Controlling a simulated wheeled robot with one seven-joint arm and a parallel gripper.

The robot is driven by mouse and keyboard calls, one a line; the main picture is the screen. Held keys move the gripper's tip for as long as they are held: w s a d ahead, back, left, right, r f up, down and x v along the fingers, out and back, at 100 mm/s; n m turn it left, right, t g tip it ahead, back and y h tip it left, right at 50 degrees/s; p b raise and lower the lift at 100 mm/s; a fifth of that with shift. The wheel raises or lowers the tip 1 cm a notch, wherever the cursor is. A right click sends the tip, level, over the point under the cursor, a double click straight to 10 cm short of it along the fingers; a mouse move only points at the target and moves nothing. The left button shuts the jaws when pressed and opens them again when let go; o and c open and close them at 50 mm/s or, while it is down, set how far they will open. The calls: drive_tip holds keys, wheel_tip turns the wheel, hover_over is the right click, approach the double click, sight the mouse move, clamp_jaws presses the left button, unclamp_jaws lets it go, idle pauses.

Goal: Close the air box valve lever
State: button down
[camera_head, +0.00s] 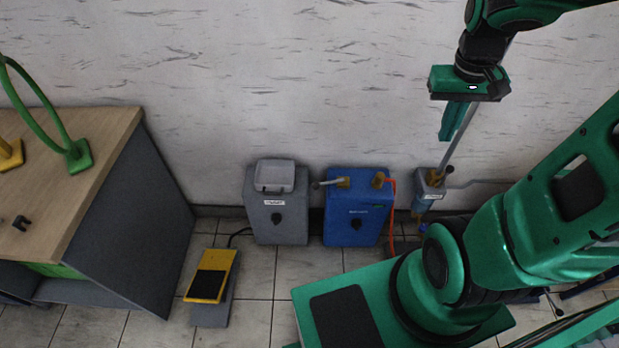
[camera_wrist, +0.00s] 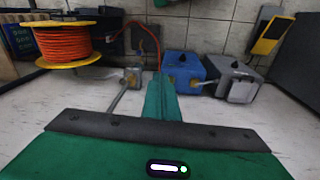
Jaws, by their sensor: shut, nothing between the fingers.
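The blue air box (camera_head: 352,212) stands by the wall; it also shows in the wrist view (camera_wrist: 178,68). A brass valve (camera_head: 344,182) sits on its top left, with a grey lever (camera_head: 325,184) sticking out to the left, roughly level, toward the grey box. In the wrist view the lever (camera_wrist: 205,82) is small and its angle is hard to tell. My gripper (camera_head: 445,136) is shut and empty, high up and right of the air box, apart from it. Its fingers (camera_wrist: 161,84) point toward the air box area in the wrist view, partly covering the box's edge.
A grey box (camera_head: 278,215) stands just left of the air box. An orange hose (camera_head: 392,210) runs from the air box's right fitting. A wall pipe with a valve unit (camera_head: 424,194) stands right. A yellow pedal (camera_head: 208,276) and wooden table (camera_head: 85,150) are left. A hose reel (camera_wrist: 68,42) shows too.

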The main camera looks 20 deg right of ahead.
drive_tip(key=w+a+f+n, duration=0.1)
drive_tip(key=w+f, duration=0.2)
drive_tip(key=w, duration=0.2)
drive_tip(key=w+f+n, duration=0.1)
drive_tip(key=w+f, duration=0.2)
drive_tip(key=w, duration=0.3)
drive_tip(key=n+t, duration=0.3)
drive_tip(key=n, duration=0.1)
hover_over(329, 182)
drive_tip(key=s+d, duration=0.2)
drive_tip(key=d, duration=0.2)
wheel_tip(329, 182, down, 16)
drive_tip(key=w+a+f+n+y, duration=0.1)
drive_tip(key=w+a+f, duration=0.3)
drive_tip(key=a+f, duration=0.6)
drive_tip(key=shift+w+f+y, duration=0.3)
drive_tip(key=shift+f+y, duration=0.2)
drive_tip(key=shift+f, duration=0.25)
drive_tip(key=x, duration=1)
drive_tip(key=shift+w, duration=0.2)
drive_tip(key=shift+s+d+f, duration=0.15)
drive_tip(key=shift+s+d, duration=0.05)
drive_tip(key=shift+s, duration=0.75)
drive_tip(key=shift+s+d+f, duration=0.15)
drive_tip(key=shift+s+d, duration=0.05)
drive_tip(key=shift+s, duration=0.75)
